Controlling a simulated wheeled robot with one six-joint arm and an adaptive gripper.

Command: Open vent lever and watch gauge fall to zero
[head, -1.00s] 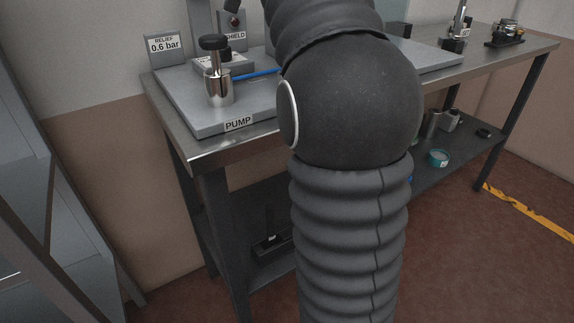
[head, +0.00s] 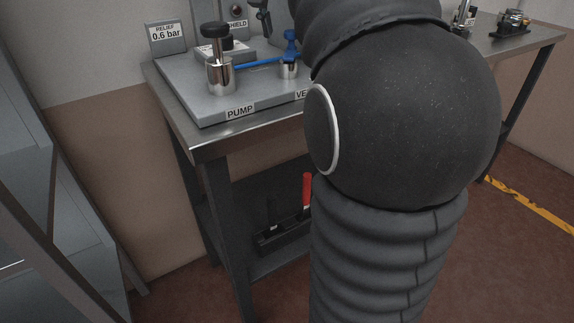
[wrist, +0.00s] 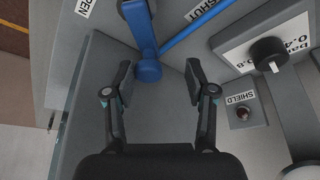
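The blue vent lever (wrist: 141,32) is at the upper middle of the wrist view, between the OPEN label (wrist: 84,6) and the SHUT label (wrist: 207,8). Its rounded blue end sits between the fingertips of my gripper (wrist: 158,80). My gripper is open, with a gap on both sides; I cannot tell any contact. In the head view the blue vent fitting (head: 290,46) stands on the pump plate, partly beside my arm, which hides my gripper. A white gauge-range label (wrist: 268,42) is at the upper right of the wrist view. No gauge needle is readable.
The pump (head: 219,62) with a black knob stands left on the plate, joined by a blue pipe (head: 257,64). A SHIELD block (wrist: 240,110) is right of my gripper. A red-handled item (head: 307,191) is on the lower shelf.

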